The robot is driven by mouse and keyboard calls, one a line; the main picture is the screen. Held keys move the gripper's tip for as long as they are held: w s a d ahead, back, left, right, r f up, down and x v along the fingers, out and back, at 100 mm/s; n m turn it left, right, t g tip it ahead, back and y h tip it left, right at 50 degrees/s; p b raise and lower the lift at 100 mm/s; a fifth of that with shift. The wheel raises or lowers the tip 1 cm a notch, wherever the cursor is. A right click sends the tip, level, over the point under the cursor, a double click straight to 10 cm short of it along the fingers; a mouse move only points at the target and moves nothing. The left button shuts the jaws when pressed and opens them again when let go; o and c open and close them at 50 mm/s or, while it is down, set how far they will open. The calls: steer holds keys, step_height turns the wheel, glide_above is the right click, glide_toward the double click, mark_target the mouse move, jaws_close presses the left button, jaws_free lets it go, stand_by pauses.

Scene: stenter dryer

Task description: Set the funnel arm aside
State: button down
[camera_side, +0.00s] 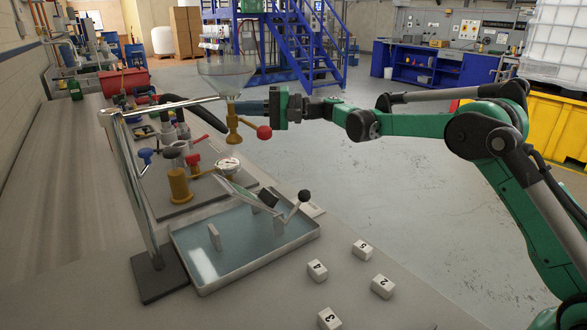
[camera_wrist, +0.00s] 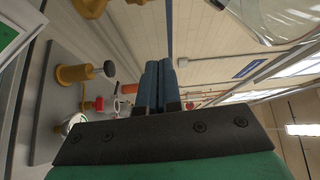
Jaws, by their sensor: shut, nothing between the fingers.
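The funnel arm is a chrome post with a horizontal bar (camera_side: 165,107) on a dark square base (camera_side: 158,275), at the left of the tray in the side view. Its clear funnel (camera_side: 226,72) sits at the bar's end, above a brass valve (camera_side: 233,125) with a red ball handle (camera_side: 264,132). My gripper (camera_side: 243,107) is level with the funnel's neck, coming from the right; I cannot tell whether it touches. In the wrist view its blue fingers (camera_wrist: 158,82) are together and empty, with part of the funnel (camera_wrist: 275,18) at upper right.
Below the funnel is a shallow metal tray (camera_side: 190,270) with a tilted plate and a black-knobbed lever (camera_side: 304,196). Behind it stand brass fittings (camera_side: 179,186) and a gauge (camera_side: 228,166). Several numbered white blocks (camera_side: 317,270) lie at the front. The bench's left side (camera_side: 55,190) is clear.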

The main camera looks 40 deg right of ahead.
steer(key=shift+s+a+f, duration=0.1)
steer(key=shift+s+a, duration=0.1)
steer(key=shift+s, duration=0.45)
steer(key=shift+s+a, duration=0.25)
steer(key=shift+s, duration=0.35)
steer(key=shift+s+a+f, duration=0.1)
steer(key=shift+s+a, duration=0.1)
steer(key=shift+s, duration=0.45)
